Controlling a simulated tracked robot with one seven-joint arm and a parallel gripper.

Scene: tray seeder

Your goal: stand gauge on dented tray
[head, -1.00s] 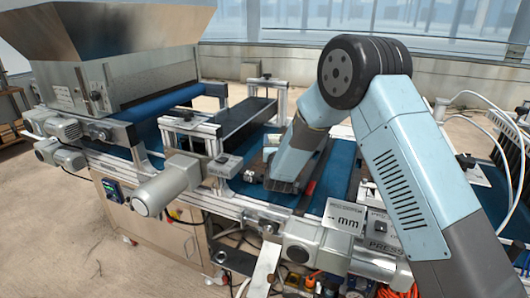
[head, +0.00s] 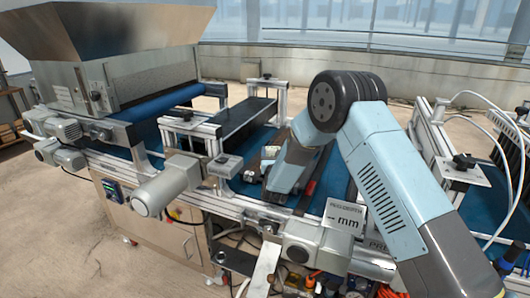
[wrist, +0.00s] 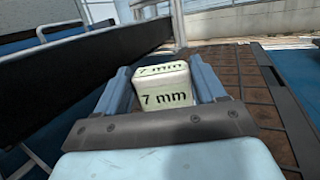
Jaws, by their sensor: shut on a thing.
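The gauge is a pale, rounded block marked "7 mm" (wrist: 163,88), upright in the wrist view. My gripper (wrist: 165,92) is shut on it, with a blue finger on each side. In the head view the gauge (head: 271,152) shows as a small pale patch beside my wrist. A tray with brown cells and a dark rim (wrist: 285,92) lies to the right of the gripper in the wrist view. My gripper hides part of the tray, and no dent can be made out. I cannot tell whether the gauge touches anything beneath it.
A long dark plate (wrist: 75,78) runs close along the left of my gripper. The seeder's steel hopper (head: 110,35) stands at the back left. A sign reading "-- mm" (head: 347,214) stands at the front edge. Blue belt (head: 335,180) shows to the right of my wrist.

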